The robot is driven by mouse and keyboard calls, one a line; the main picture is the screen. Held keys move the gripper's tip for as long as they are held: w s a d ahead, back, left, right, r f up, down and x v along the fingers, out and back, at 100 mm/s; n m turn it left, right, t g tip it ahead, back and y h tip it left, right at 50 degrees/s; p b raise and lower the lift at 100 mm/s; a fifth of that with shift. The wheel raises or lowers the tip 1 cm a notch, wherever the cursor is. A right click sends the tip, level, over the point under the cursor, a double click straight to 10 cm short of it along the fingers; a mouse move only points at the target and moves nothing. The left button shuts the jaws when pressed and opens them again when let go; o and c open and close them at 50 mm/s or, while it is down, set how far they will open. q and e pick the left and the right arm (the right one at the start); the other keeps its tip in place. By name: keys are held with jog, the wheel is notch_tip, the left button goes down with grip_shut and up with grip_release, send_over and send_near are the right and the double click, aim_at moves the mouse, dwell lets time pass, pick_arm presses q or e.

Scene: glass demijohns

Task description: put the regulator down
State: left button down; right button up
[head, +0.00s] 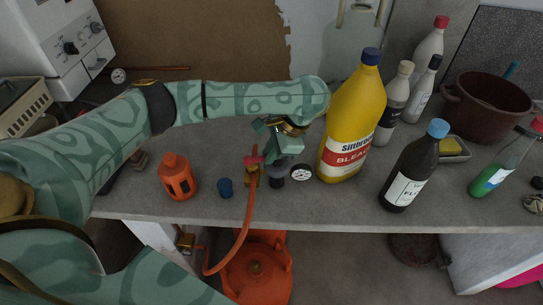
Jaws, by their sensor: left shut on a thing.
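The regulator (277,176) has a dark grey body, a round white-faced gauge on its right side and a brass fitting on its left. An orange hose (242,226) runs from the fitting down over the front edge of the worktop (335,207). My left gripper (284,153) reaches in from the left and is shut on the regulator from above, partly hiding it. The regulator is low over the worktop, near the front edge; I cannot tell whether it touches. My right gripper is not in view.
A yellow bleach bottle (350,120) stands close to the right, with a dark bottle (413,170) beyond it. An orange gas cylinder (262,275) is below the worktop.

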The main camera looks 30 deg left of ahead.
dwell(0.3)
pick_arm(q)
jog(key=c, duration=1.5)
grip_release()
jog(key=shift+f, duration=0.15)
jog(key=shift+o, duration=0.2)
jog(key=p+v, duration=0.5)
jog(key=v, duration=0.7)
